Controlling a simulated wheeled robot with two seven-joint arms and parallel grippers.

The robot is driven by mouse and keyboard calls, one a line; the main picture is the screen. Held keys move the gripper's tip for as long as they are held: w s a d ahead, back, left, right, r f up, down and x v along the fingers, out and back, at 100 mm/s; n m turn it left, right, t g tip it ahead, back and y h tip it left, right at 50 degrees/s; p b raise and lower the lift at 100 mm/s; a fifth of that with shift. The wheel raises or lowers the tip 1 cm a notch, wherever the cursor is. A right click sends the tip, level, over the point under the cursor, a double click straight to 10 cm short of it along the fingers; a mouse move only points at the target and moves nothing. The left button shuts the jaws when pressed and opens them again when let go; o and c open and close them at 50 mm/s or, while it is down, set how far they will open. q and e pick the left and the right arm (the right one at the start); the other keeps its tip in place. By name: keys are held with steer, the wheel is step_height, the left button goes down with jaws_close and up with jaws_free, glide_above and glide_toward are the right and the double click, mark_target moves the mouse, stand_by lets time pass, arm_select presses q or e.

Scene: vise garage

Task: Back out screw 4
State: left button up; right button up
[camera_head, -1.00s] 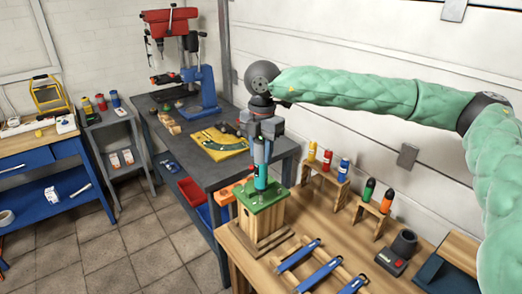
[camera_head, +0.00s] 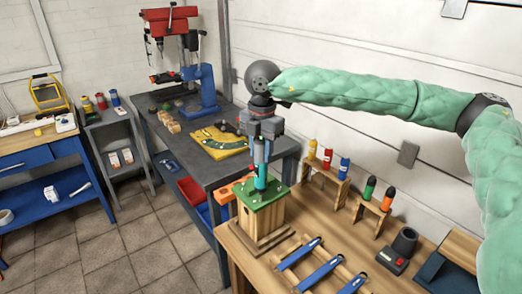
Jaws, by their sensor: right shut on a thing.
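My right gripper (camera_head: 261,138) points down and is shut on a teal and grey screwdriver (camera_head: 261,177). The screwdriver stands nearly upright, its lower end at the green top plate (camera_head: 262,195) of a wooden box (camera_head: 259,220). The box stands on a wooden base at the left end of the workbench. Small screws show on the plate, but which one is screw 4 cannot be told. The contact between tip and screw is hidden. My left gripper is not in view.
Stands with coloured bottles (camera_head: 327,160) and markers (camera_head: 376,199) are at the back. A dark table (camera_head: 220,170) with a drill press (camera_head: 180,60) is behind on the left.

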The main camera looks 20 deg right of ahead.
steer(key=shift+s+f+b, duration=0.15)
steer(key=shift+f+b, duration=0.15)
steer(key=shift+b, duration=0.5)
steer(key=shift+c, duration=0.4)
steer(key=shift+r+b, duration=0.35)
steer(key=shift+b, duration=0.35)
stand_by(1.6)
steer(key=shift+r, duration=0.15)
steer(key=shift+w+r, duration=0.25)
steer(key=shift+r, duration=0.45)
steer(key=shift+r+p, duration=0.6)
steer(key=shift+r, duration=2.25)
